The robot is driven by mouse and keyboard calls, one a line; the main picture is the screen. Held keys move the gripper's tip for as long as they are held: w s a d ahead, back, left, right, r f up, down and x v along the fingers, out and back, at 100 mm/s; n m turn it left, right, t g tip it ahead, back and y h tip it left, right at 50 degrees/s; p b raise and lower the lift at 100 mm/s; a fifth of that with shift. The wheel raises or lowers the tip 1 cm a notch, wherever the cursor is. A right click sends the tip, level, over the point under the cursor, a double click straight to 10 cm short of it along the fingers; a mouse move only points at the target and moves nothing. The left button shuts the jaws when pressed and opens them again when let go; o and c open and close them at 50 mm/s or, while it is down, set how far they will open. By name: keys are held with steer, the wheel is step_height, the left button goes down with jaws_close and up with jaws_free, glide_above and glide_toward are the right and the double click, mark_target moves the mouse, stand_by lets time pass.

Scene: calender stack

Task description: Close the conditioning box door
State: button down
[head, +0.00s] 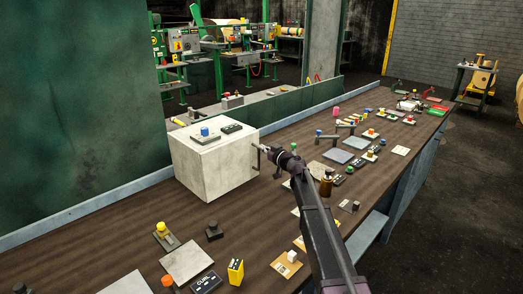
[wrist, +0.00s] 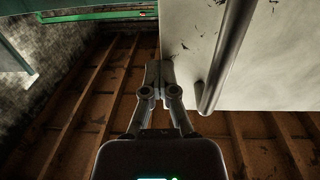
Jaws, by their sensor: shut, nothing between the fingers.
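The conditioning box (head: 212,165) is a pale, scuffed cube on the long brown bench. A bar handle (head: 257,160) stands out at its right side, by my gripper. I cannot tell from the head view whether the door stands ajar. In the wrist view a pale panel (wrist: 275,65) fills the upper right and carries the dark round bar of the handle (wrist: 226,55). My gripper (wrist: 154,78) is shut and empty. Its fingertips are at the panel's left edge, left of the handle; whether they touch it is unclear. In the head view my gripper (head: 266,151) is small and dark.
A blue knob (head: 204,132) and a dark block (head: 231,128) sit on top of the box. Several small parts, pads and a brown bottle (head: 326,183) lie on the bench (head: 120,235) right of and before the box. A green wall (head: 80,100) stands behind.

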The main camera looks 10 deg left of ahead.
steer(key=shift+a, duration=0.35)
steer(key=w+d+v, duration=0.1)
steer(key=v, duration=1.3)
steer(key=shift+d, duration=0.15)
steer(key=shift+s, duration=0.1)
